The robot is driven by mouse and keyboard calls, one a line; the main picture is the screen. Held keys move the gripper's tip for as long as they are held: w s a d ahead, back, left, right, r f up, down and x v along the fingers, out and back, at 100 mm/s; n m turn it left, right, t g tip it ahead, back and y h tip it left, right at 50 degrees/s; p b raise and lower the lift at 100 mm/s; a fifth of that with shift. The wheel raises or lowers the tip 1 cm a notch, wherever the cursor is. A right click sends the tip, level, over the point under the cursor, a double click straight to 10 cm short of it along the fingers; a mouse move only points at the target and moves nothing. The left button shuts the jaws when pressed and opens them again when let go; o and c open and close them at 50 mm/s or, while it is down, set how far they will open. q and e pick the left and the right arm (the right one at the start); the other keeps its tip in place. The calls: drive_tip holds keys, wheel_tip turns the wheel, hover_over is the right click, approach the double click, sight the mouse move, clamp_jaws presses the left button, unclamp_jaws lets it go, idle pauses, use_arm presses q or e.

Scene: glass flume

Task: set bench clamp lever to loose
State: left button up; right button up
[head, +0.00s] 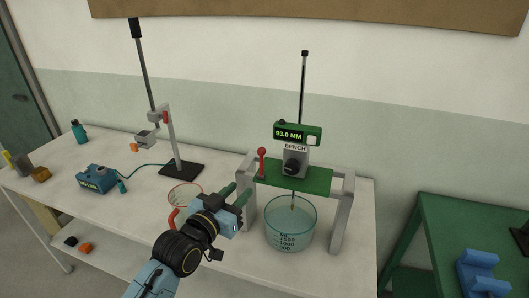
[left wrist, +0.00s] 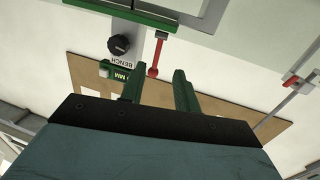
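The bench clamp lever (head: 262,164) is red with a round knob, and stands upright at the left end of the green plate (head: 305,178) on a grey stand. In the left wrist view the lever (left wrist: 157,55) shows upside down, its knob just beyond the finger gap. My left gripper (head: 239,190) has green fingers and is below and left of the lever, apart from it. In the left wrist view the fingers of my left gripper (left wrist: 157,86) are spread with nothing between them. My right gripper is not in view.
A block marked BENCH with a black knob (head: 292,166) and a 93.0 MM display (head: 291,133) stand on the plate. A glass beaker (head: 290,225) is beneath. A second stand (head: 181,169), a blue box (head: 96,178) and a red-rimmed dish (head: 185,194) are to the left.

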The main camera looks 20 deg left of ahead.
sight(261, 164)
use_arm(q)
drive_tip(key=x, duration=0.4)
drive_tip(key=r+p+x, duration=0.1)
drive_tip(key=x, duration=0.4)
drive_tip(key=r+x, duration=0.1)
drive_tip(key=x, duration=0.3)
drive_tip(key=shift+w+d+r, duration=0.1)
drive_tip(key=shift+w+r, duration=0.1)
drive_tip(key=shift+r, duration=0.05)
clamp_jaws()
